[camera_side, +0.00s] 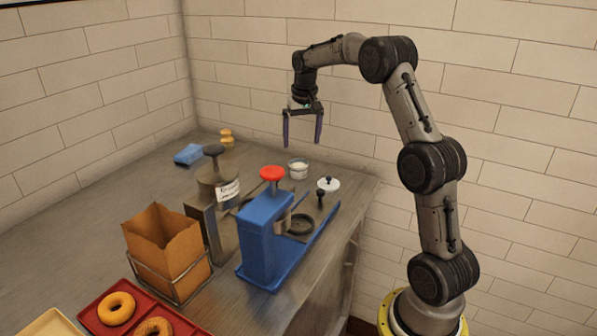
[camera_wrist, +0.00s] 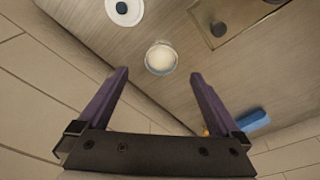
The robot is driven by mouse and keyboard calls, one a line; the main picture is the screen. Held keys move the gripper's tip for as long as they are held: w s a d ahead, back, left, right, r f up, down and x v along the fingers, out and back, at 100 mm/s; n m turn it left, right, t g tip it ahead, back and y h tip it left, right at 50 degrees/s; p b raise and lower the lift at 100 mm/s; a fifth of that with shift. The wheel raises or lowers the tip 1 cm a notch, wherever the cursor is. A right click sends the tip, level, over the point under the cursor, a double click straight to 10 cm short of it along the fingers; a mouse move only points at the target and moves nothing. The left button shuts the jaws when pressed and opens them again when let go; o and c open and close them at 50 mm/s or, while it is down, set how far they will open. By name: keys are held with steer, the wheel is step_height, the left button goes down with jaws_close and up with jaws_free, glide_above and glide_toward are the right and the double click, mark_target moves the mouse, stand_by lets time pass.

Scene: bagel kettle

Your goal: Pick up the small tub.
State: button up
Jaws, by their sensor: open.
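The small tub (camera_side: 298,169) is a clear, round container with white contents. It stands upright on the counter near its back right edge in the side view. In the wrist view the tub (camera_wrist: 161,58) lies ahead of and between the two fingers, seen from above. My gripper (camera_side: 302,142) hangs above the counter with its two dark purple fingers pointing down. It is open and empty, and its fingertips are apart from the tub. The wrist view also shows my gripper (camera_wrist: 158,75) spread wide.
A blue press (camera_side: 257,240) with a red knob stands in front of the tub. A white disc with a black knob (camera_side: 328,184) is close by on the right. A labelled kettle (camera_side: 215,185), a blue sponge (camera_side: 188,154) and a paper bag (camera_side: 165,250) stand to the left. The tiled wall is close behind.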

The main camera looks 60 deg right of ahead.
glide_above(298, 164)
steer(key=s+a, duration=0.3)
step_height(298, 164, down, 6)
steer(key=shift+w+r, duration=0.15)
steer(key=shift+r, duration=0.1)
steer(key=shift+w+d+f, duration=0.15)
steer(key=shift+w+f, duration=0.05)
steer(key=shift+f, duration=0.65)
steer(key=shift+w+d+f, duration=0.15)
steer(key=shift+w+f, duration=0.1)
steer(key=shift+f, duration=0.55)
steer(key=shift+w+d+f, duration=0.15)
steer(key=shift+w+f, duration=0.05)
steer(key=shift+f, duration=0.65)
steer(key=c, duration=1.3)
steer(key=shift+r, duration=0.1)
steer(key=shift+c, duration=0.5)
